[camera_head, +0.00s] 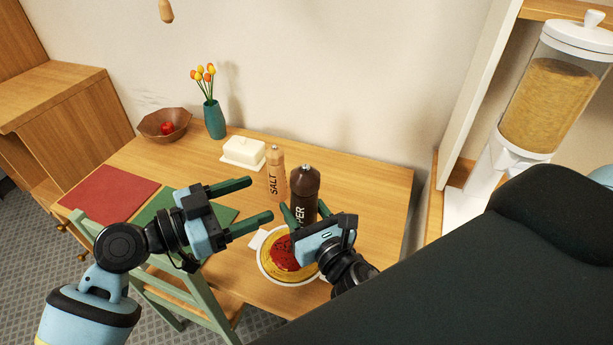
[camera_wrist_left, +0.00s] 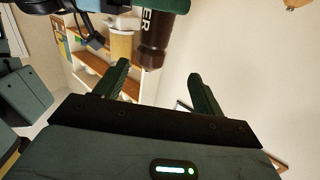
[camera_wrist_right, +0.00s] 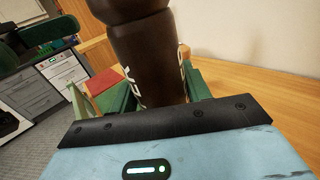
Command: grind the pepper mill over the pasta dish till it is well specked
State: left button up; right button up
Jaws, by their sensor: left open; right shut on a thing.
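The dark brown pepper mill (camera_head: 304,184) stands upright in my right gripper (camera_head: 306,212), whose green fingers are shut on its body. It fills the middle of the right wrist view (camera_wrist_right: 145,55), between the fingers of that gripper (camera_wrist_right: 157,92). The mill's lower end is hidden in the head view. The pasta dish (camera_head: 268,271), a round plate with pasta and red sauce, lies just below the right gripper, which covers part of it. My left gripper (camera_head: 257,200) is open and empty, left of the mill; the mill's top shows in the left wrist view (camera_wrist_left: 152,50).
A wooden salt mill (camera_head: 276,178) stands close left of the pepper mill. A butter dish (camera_head: 243,152), teal tulip vase (camera_head: 214,120) and wooden bowl (camera_head: 152,124) with a red fruit stand behind. Red (camera_head: 108,192) and green (camera_head: 160,212) mats lie left. A green chair (camera_head: 190,296) stands in front.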

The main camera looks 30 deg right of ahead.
aim_at(307, 179)
pick_arm(q)
jog(key=shift+s+a+r+n+t+h, duration=0.2)
jog(key=shift+s+r+t, duration=0.1)
jog(key=shift+s, duration=0.3)
jog(key=shift+s+a+r+n+t+h, duration=0.1)
jog(key=shift+s+r+n+t, duration=0.15)
jog(key=shift+s, duration=0.3)
jog(key=shift+d, duration=0.1)
jog(key=d, duration=0.4)
jog(key=w+d, duration=0.1)
jog(key=d, duration=0.6)
jog(key=shift+w+d+f, duration=0.1)
jog(key=shift+w+d, duration=0.15)
jog(key=shift+d, duration=0.15)
jog(key=c, duration=1)
jog(key=shift+m+g, duration=0.35)
jog(key=shift+g, duration=0.2)
